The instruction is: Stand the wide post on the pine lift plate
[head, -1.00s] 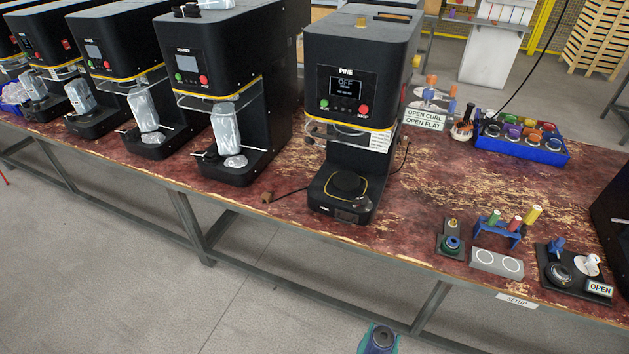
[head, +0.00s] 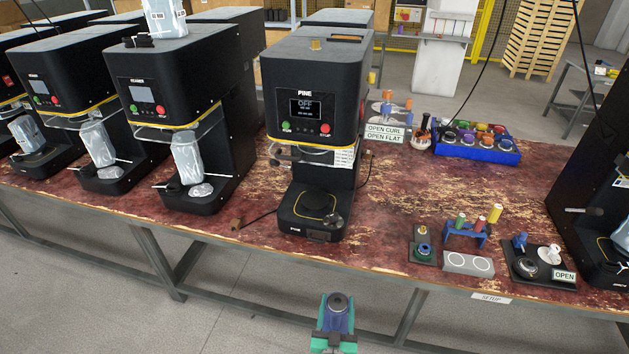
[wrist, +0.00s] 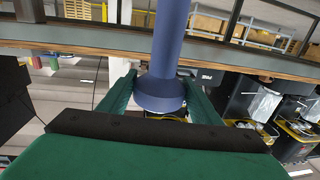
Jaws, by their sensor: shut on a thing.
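My gripper (head: 334,328) is low in the head view, in front of the bench edge. Its green fingers are shut on a slate-blue post (head: 337,303), held clear of the bench. In the wrist view the post (wrist: 172,40) is a smooth cylinder with a wider round collar (wrist: 160,95) between the fingers. The Pine machine (head: 312,85) stands on the bench, its screen reading OFF. Its lift plate (head: 315,204), dark with a yellow outline, is low at the machine's front and looks empty. The plate is beyond and above my gripper in the picture.
The bench (head: 385,235) has clear room right of the Pine machine. A fixture with a blue ring (head: 423,250), a blue rack (head: 465,234), a grey block with two circles (head: 468,262) and an OPEN-tagged tray (head: 540,265) stand front right. Similar machines (head: 185,90) stand left.

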